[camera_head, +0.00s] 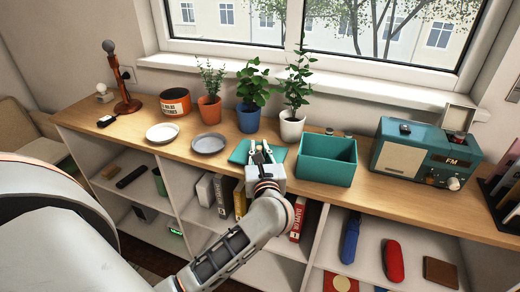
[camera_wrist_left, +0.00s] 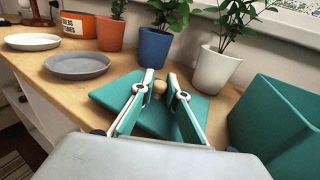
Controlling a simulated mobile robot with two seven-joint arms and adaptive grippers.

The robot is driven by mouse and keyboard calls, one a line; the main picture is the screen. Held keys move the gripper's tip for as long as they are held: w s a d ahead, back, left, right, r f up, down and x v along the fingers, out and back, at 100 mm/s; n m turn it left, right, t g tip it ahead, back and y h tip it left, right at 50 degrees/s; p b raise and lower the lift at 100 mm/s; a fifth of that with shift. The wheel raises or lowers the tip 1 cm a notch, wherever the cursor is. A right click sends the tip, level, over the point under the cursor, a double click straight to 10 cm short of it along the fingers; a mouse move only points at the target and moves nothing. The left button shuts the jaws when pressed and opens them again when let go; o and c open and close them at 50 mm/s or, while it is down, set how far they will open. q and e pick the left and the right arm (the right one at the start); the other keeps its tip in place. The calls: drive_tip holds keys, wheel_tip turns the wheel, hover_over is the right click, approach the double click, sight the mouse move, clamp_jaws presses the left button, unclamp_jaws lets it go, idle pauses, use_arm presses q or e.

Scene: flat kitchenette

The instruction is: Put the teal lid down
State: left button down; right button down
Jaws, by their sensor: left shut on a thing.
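The teal lid (camera_head: 239,153) is a flat square with a small wooden knob, level at the counter top just left of the teal box. It also shows in the left wrist view (camera_wrist_left: 203,107). My left gripper (camera_head: 261,152) reaches over it from the front and is shut on its knob (camera_wrist_left: 160,87). I cannot tell whether the lid touches the counter. The open teal box (camera_head: 327,171) stands to its right, also seen in the left wrist view (camera_wrist_left: 280,122). My right gripper is not in view.
A grey plate (camera_head: 209,143) and a white plate (camera_head: 162,132) lie left of the lid. Potted plants, one in a white pot (camera_head: 292,129) and one in a blue pot (camera_head: 248,118), stand close behind it. A teal radio (camera_head: 424,152) stands at right. Bare counter shows between box and radio.

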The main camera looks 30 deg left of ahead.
use_arm(q)
drive_tip(key=shift+f, duration=0.1)
drive_tip(key=c, duration=2.4)
unclamp_jaws()
drive_tip(key=shift+f, duration=0.1)
drive_tip(key=o, duration=0.4)
